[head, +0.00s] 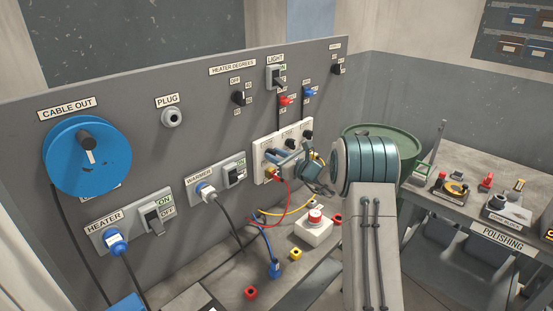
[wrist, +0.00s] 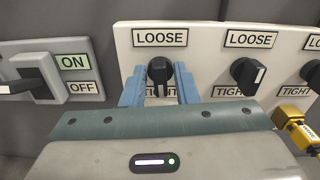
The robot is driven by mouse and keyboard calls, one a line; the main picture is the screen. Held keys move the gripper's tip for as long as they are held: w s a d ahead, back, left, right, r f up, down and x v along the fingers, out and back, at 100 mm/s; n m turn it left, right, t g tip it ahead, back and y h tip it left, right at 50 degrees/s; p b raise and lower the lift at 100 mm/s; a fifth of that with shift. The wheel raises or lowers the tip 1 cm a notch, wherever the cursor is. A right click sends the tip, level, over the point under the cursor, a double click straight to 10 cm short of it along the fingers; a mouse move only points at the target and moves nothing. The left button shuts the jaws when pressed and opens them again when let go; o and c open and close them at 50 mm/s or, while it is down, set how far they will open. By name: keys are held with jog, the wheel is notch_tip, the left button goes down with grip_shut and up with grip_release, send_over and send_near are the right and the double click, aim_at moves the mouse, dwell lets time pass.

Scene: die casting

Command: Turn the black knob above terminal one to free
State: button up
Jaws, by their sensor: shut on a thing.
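A white terminal panel (head: 262,137) is on the grey wall board; it also shows in the wrist view (wrist: 204,65). Its leftmost black knob (wrist: 160,70) sits between a LOOSE label (wrist: 160,37) above and a TIGHT label below, which is partly hidden by my gripper. My gripper (wrist: 159,88) is shut on this knob, one blue finger on each side; in the head view the gripper (head: 276,157) covers it. The knob's exact pointing is hard to tell.
A grey ON/OFF switch (wrist: 45,80) is left of the panel. A yellow plug (wrist: 297,133) is at lower right. Red, yellow and blue cables hang below the panel, over a bench with a red-button box (head: 315,228). A green drum (head: 395,140) stands behind my arm.

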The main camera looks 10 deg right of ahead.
jog(key=n+b, duration=0.1)
jog(key=b, duration=0.2)
jog(key=f+n+b, duration=0.1)
jog(key=n+b, duration=0.1)
jog(key=b, duration=0.2)
jog(key=n+b, duration=0.5)
jog(key=b, duration=0.6)
jog(key=shift+s, duration=0.1)
jog(key=n+b, duration=0.4)
jog(key=b, duration=0.4)
jog(key=n+b, duration=0.4)
jog(key=b, duration=0.2)
jog(key=shift+n, duration=0.4)
jog(key=n+b, duration=0.4)
jog(key=b, duration=0.1)
jog(key=shift+n, duration=0.3)
jog(key=n+b, duration=0.3)
jog(key=n, duration=0.2)
jog(key=shift+b, duration=0.4)
jog(key=n+b, duration=0.1)
jog(key=n, duration=0.3)
jog(key=shift+n+b, duration=0.4)
jog(key=shift+r+n+b, duration=0.1)
jog(key=shift+n+b, duration=0.3)
jog(key=shift+n, duration=1.1)
